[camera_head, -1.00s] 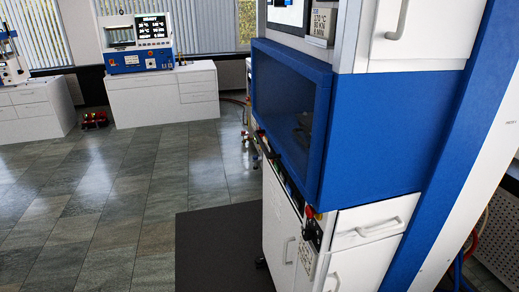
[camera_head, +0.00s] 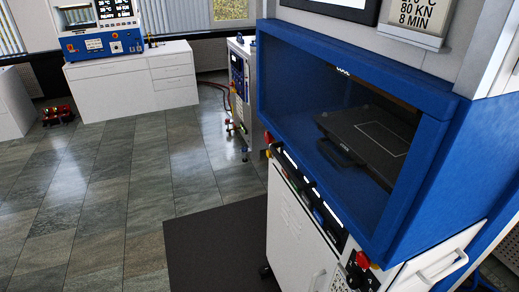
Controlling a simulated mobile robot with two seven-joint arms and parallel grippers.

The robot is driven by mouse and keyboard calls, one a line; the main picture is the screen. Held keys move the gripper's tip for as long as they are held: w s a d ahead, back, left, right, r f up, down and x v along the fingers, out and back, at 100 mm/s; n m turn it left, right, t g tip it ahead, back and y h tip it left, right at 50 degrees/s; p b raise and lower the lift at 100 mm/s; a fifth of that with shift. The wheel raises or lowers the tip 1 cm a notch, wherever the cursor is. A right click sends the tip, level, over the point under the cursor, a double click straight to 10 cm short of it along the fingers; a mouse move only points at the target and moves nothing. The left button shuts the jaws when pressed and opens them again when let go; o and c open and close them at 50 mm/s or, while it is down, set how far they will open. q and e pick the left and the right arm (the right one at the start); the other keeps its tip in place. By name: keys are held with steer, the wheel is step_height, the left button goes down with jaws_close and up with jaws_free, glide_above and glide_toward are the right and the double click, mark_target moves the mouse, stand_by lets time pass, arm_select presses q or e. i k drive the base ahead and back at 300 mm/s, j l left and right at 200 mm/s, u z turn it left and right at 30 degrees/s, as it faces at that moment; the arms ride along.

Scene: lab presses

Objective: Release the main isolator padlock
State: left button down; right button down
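No padlock can be made out in the head view. A blue and white lab press (camera_head: 447,170) fills the right side, with a dark platen (camera_head: 375,140) inside its window. A red and yellow rotary switch (camera_head: 363,261) sits low on its front corner, above a dark panel; whether this is the main isolator I cannot tell. Neither of my grippers is in view.
A dark mat (camera_head: 215,245) lies on the tiled floor before the press. A second cabinet (camera_head: 240,85) with hoses stands behind. A white bench (camera_head: 130,82) carries a blue instrument (camera_head: 100,38). Open floor (camera_head: 75,200) lies at left.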

mark_target(269, 154)
steer(key=i+j+z, duration=0.15)
steer(key=i+j, duration=1.35)
steer(key=i, duration=0.05)
